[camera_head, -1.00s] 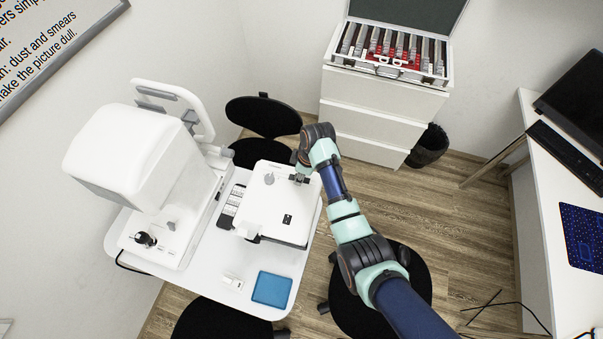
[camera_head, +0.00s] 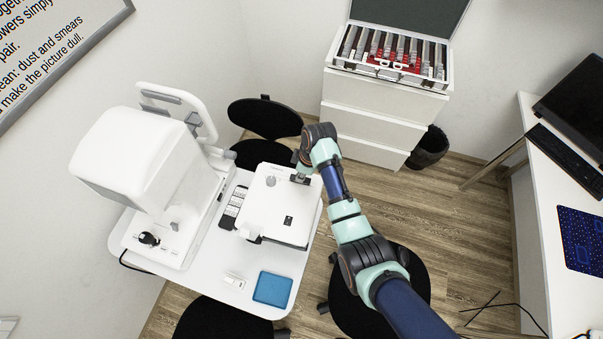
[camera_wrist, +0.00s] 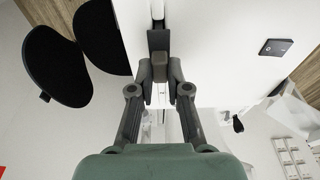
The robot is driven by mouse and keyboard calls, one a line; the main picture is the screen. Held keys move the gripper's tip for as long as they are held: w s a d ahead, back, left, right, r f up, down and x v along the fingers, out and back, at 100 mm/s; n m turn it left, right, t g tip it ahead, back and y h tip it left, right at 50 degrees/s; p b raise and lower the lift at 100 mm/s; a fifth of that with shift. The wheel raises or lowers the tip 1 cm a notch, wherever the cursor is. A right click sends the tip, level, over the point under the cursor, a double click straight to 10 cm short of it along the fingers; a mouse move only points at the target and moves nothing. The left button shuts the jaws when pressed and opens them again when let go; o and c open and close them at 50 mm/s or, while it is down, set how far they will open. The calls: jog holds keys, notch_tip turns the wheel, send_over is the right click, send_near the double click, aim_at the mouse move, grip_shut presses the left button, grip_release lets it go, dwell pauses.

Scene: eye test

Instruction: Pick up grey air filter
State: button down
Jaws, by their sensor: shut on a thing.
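My gripper (camera_head: 300,178) reaches down to the far right edge of the white machine's top. In the wrist view my gripper (camera_wrist: 159,72) has its two fingers shut on a small grey block, the grey air filter (camera_wrist: 159,60). The filter is at the white machine (camera_wrist: 215,40), beside a dark strip on its edge. Whether it is still seated there or raised cannot be told. In the head view the filter is mostly hidden by my gripper.
The white machine (camera_head: 270,205) stands on a white table (camera_head: 205,262) beside a large white eye instrument (camera_head: 140,165). A blue pad (camera_head: 272,289) lies at the table's front. Black stools (camera_head: 265,117) stand around it. A drawer cabinet (camera_head: 375,105) with an open lens case is behind.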

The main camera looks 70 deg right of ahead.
jog(key=shift+r+p, duration=3.05)
jog(key=shift+r, duration=0.35)
